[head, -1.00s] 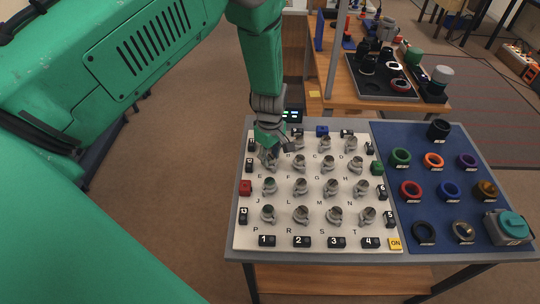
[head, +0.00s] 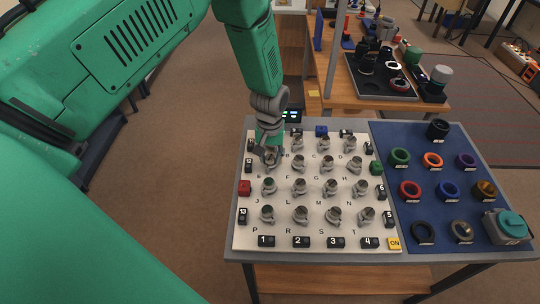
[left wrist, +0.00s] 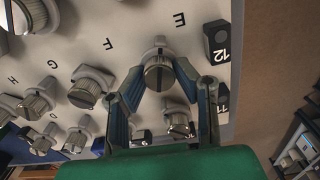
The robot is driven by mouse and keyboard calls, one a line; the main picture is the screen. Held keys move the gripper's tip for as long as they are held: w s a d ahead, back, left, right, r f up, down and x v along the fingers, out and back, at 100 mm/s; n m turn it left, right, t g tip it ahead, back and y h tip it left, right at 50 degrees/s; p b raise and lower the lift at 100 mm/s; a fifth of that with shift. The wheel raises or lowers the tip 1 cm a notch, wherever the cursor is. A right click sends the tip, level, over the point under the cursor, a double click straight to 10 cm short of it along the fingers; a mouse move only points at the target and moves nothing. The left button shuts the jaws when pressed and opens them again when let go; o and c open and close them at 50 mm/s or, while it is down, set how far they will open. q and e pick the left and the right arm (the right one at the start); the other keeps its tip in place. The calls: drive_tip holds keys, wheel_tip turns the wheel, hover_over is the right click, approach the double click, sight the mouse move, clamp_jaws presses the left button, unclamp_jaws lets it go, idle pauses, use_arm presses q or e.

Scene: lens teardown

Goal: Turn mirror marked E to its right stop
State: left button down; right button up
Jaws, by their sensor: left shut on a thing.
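Mirror E (left wrist: 158,76) is a grey round knob on a small bracket in the left wrist view, beside the printed letter E (left wrist: 180,19). My left gripper (left wrist: 160,68) has one finger on each side of it and is shut on it. In the head view the left gripper (head: 269,155) reaches down onto the white board (head: 310,250) at its upper left and partly hides mirror E. My right gripper is not in view.
Several similar mirrors, such as the one by F (left wrist: 92,86), stand close by in rows. A black block marked 12 (left wrist: 217,42) is beside mirror E. A blue mat (head: 400,215) with coloured rings lies to the right.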

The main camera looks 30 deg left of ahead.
sight(270, 157)
use_arm(q)
drive_tip(key=m, duration=0.5)
drive_tip(key=shift+s+d, duration=0.1)
drive_tip(key=shift+s, duration=0.05)
idle(0.3)
drive_tip(key=c, duration=1.3)
unclamp_jaws()
drive_tip(key=shift+s, duration=0.1)
drive_tip(key=shift+o, duration=0.2)
drive_tip(key=shift+r, duration=0.1)
drive_tip(key=shift+w+r, duration=0.2)
drive_tip(key=shift+r, duration=0.15)
wheel_tip(270, 157, up, 11)
drive_tip(key=shift+s, duration=0.1)
